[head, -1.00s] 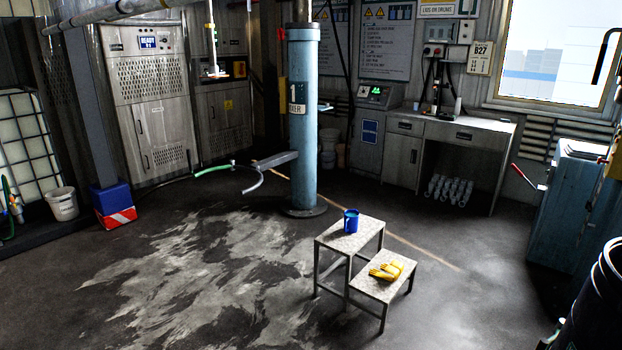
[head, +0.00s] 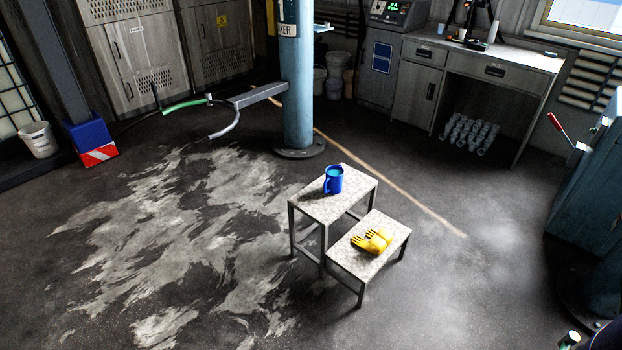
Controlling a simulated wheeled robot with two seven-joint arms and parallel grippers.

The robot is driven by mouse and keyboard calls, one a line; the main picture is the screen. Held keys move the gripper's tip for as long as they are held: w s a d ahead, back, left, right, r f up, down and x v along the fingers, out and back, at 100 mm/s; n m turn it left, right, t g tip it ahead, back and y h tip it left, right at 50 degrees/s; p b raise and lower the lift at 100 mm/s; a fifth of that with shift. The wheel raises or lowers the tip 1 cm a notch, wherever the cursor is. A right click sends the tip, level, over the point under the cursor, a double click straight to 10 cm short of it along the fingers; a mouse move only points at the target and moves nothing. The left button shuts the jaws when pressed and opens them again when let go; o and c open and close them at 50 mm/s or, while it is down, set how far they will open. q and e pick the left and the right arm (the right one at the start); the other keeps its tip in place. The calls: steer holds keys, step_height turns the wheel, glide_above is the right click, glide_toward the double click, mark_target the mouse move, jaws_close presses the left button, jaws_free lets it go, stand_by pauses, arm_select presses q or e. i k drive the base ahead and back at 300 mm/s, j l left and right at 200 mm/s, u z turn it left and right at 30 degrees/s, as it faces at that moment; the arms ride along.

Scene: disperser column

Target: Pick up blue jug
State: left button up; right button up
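The blue jug (head: 334,180) stands upright on the upper step of a small metal step stool (head: 312,203) in the middle of the room. Its handle is on the left side, and its open top shows a lighter blue inside. Neither of my grippers shows in the head view.
Yellow gloves (head: 371,242) lie on the stool's lower step. A blue column (head: 297,90) with a side arm and hose (head: 240,105) stands behind the stool. A desk (head: 480,70) is at the back right. The floor left of the stool is clear, with pale stains.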

mark_target(333, 184)
steer(key=i+l, duration=0.1)
steer(key=l, duration=0.3)
steer(key=i+l, duration=0.1)
steer(key=l, duration=0.3)
steer(key=i+u, duration=0.2)
steer(key=i, duration=0.65)
